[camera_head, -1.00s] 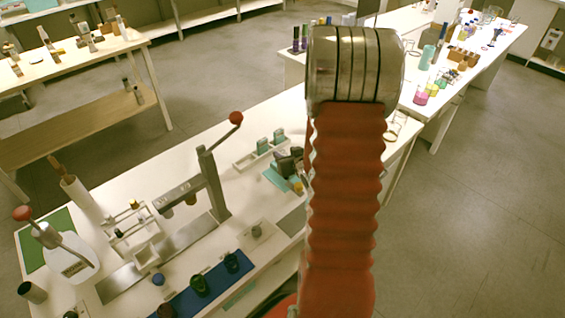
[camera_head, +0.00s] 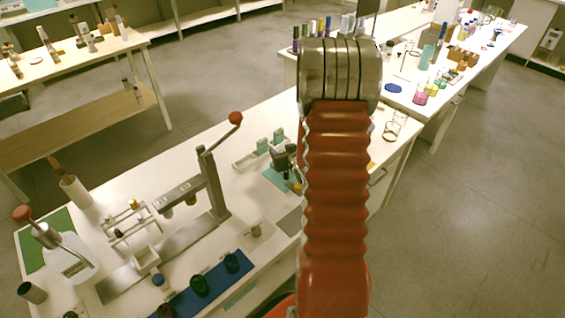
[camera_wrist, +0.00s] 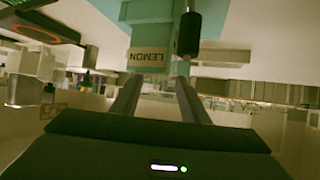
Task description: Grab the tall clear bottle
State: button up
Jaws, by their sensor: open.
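My gripper (camera_wrist: 157,82) is open in the wrist view, its two grey fingers apart with nothing between their tips. I cannot pick out the tall clear bottle for certain in either view. In the head view my raised arm hides my gripper and part of the benches.
The near bench holds a lever press (camera_head: 210,180), a blue mat (camera_head: 212,290) with dark jars, and a small white rack (camera_head: 130,225). The far bench holds a teal bottle (camera_head: 426,57), a pink beaker (camera_head: 420,96) and a dark blue disc (camera_head: 393,88). The floor at right is clear.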

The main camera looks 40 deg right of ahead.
jog(key=shift+c, duration=0.6)
grip_shut()
